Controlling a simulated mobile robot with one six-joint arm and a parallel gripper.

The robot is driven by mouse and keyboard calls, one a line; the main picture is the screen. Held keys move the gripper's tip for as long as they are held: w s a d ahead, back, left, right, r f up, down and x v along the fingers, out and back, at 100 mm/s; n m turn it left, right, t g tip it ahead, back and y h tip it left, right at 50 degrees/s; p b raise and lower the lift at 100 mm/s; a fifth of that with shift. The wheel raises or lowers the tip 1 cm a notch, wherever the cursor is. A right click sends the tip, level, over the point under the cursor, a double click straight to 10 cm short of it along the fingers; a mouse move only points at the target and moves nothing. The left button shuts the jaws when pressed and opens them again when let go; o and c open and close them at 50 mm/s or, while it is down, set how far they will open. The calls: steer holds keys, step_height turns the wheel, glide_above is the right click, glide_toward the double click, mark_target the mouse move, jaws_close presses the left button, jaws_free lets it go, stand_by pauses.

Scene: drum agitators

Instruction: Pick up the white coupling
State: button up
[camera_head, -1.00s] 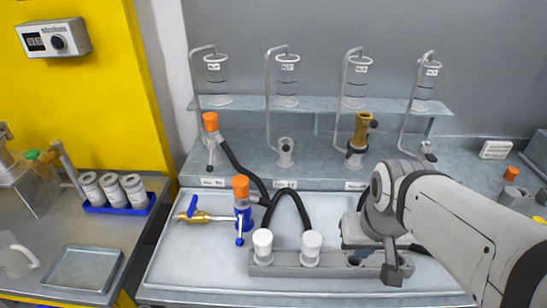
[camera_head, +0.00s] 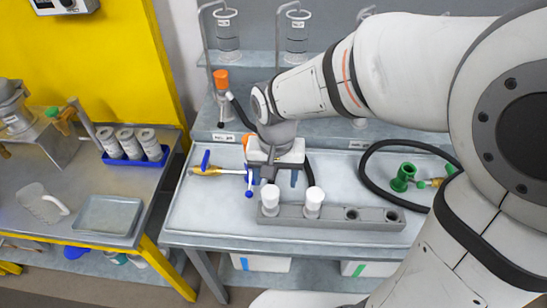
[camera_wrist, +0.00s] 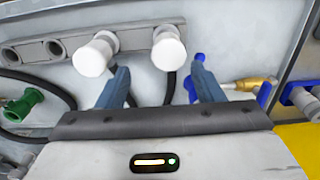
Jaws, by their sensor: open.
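Two white couplings stand upright in a grey block (camera_head: 380,217). The left white coupling (camera_head: 270,196) is just in front of my gripper (camera_head: 277,180), and the other white coupling (camera_head: 313,198) stands to its right. In the wrist view the order is reversed. There, one white coupling (camera_wrist: 168,48) lies beyond the gap between the fingers of my gripper (camera_wrist: 162,84). The other white coupling (camera_wrist: 93,56) is left of the gap, beyond the left finger. The jaws are open, with nothing between them. My gripper hides part of the black hose behind the couplings.
A brass valve with blue handles (camera_head: 208,170) lies left of my gripper. A green fitting (camera_head: 403,177) and a black hose lie right on the tray (camera_head: 200,215). The block's two right holes are empty. Glass cylinders stand on the shelf behind.

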mark_target(270, 190)
steer(key=shift+s+a+f, duration=0.1)
steer(key=shift+a+f, duration=0.1)
steer(key=shift+a, duration=0.15)
steer(key=f, duration=0.7)
steer(key=shift+s+a+f+p, duration=0.1)
steer(key=shift+a+f+p, duration=0.2)
steer(key=shift+p, duration=0.1)
steer(key=shift+c, duration=0.3)
steer(key=c, duration=1.1)
steer(key=shift+r, duration=0.1)
steer(key=shift+c, duration=0.2)
step_height(270, 190, up, 10)
